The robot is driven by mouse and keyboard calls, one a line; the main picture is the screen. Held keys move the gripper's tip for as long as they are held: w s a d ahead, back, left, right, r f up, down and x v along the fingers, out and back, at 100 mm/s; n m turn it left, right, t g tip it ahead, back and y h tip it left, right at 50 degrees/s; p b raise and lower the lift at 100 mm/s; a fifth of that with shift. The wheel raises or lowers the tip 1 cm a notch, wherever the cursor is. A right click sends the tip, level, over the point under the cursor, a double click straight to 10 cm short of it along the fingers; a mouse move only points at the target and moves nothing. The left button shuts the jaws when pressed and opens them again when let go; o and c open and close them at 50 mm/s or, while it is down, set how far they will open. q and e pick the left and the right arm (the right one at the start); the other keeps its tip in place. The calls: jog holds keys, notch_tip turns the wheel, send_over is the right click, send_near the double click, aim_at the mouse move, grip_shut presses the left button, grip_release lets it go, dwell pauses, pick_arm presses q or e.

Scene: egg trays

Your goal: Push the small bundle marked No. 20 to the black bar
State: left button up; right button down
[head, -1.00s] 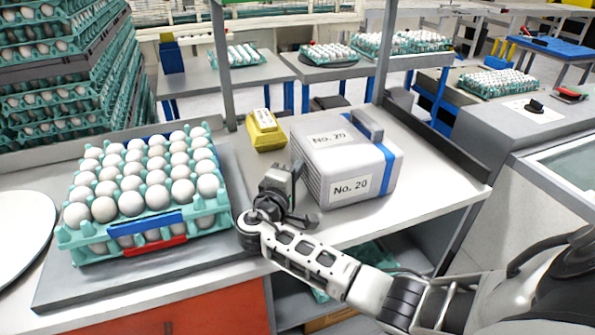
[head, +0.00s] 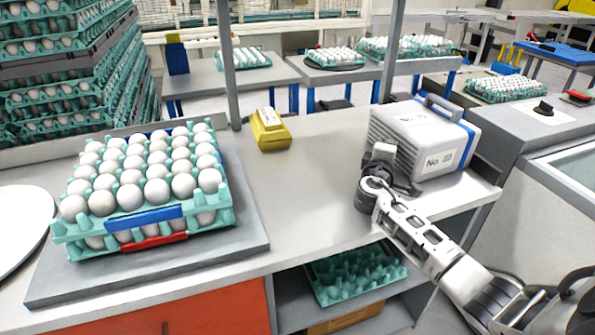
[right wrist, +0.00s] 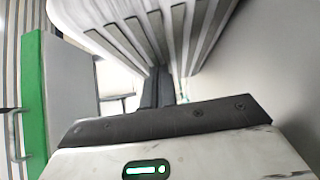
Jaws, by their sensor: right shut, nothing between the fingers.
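The bundle marked No. 20 (head: 414,150) is a pale grey, ribbed block with a blue band, a grey handle on top and white labels. It stands upright at the right end of the worktop. My right gripper (head: 405,186) is shut and empty, close against its left front side. In the right wrist view the ribbed side (right wrist: 150,28) fills the top and the dark fingers (right wrist: 160,88) reach up to it. Exact contact is hard to see. The black bar at the worktop's right edge is mostly hidden behind the bundle. My left gripper is out of view.
A teal egg tray (head: 225,212) full of white eggs sits on a grey board (head: 100,283) at the left. A yellow box (head: 270,138) stands at the back. The worktop (head: 315,180) between tray and bundle is clear. An empty teal tray (head: 350,280) lies on the shelf below.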

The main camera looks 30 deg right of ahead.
jog(key=shift+s+d, duration=0.2)
jog(key=shift+d, duration=0.05)
